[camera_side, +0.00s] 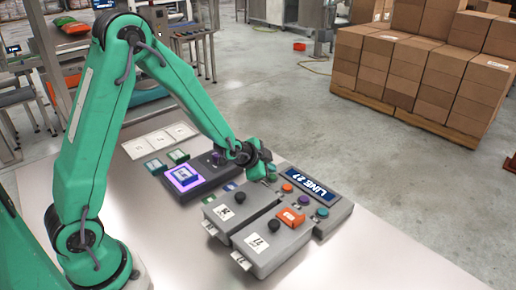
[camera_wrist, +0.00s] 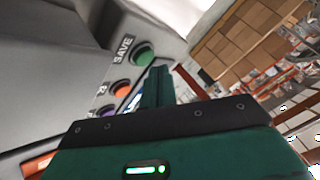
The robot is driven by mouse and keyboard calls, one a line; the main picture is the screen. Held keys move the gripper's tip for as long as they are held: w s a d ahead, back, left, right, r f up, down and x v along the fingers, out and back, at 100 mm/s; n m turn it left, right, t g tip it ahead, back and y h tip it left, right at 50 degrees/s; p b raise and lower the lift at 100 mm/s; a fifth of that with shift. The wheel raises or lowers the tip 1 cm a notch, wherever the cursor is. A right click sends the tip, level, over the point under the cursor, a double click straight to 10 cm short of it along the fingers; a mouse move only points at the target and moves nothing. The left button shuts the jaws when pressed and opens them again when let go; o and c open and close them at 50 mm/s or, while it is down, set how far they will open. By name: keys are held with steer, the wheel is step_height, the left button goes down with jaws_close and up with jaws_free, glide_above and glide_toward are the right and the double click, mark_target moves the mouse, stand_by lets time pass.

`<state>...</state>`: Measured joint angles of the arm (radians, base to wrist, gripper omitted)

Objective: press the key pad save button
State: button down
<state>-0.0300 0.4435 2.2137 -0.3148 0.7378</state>
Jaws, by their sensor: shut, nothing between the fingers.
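The key pad (camera_side: 334,209) is a sloped grey box with a lit "LINE 27" display (camera_side: 309,185) and a row of coloured buttons. In the wrist view the green save button (camera_wrist: 144,56) sits beside its "SAVE" label. An orange button (camera_wrist: 121,88) and a purple button (camera_wrist: 106,110) follow it down the row. My gripper (camera_side: 265,172) is shut and empty at the key pad's far left end. In the wrist view its green fingertips (camera_wrist: 160,72) are just right of the save button. I cannot tell whether they touch it.
Two grey boxes with black knobs (camera_side: 240,197) stand in front of the key pad, with an orange block (camera_side: 292,216) on one. The table (camera_side: 370,245) is clear at right.

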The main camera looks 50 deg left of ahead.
steer(key=shift+f, duration=0.8)
stand_by(1.2)
steer(key=shift+r, duration=0.85)
steer(key=shift+r, duration=0.15)
steer(key=shift+r, duration=2.4)
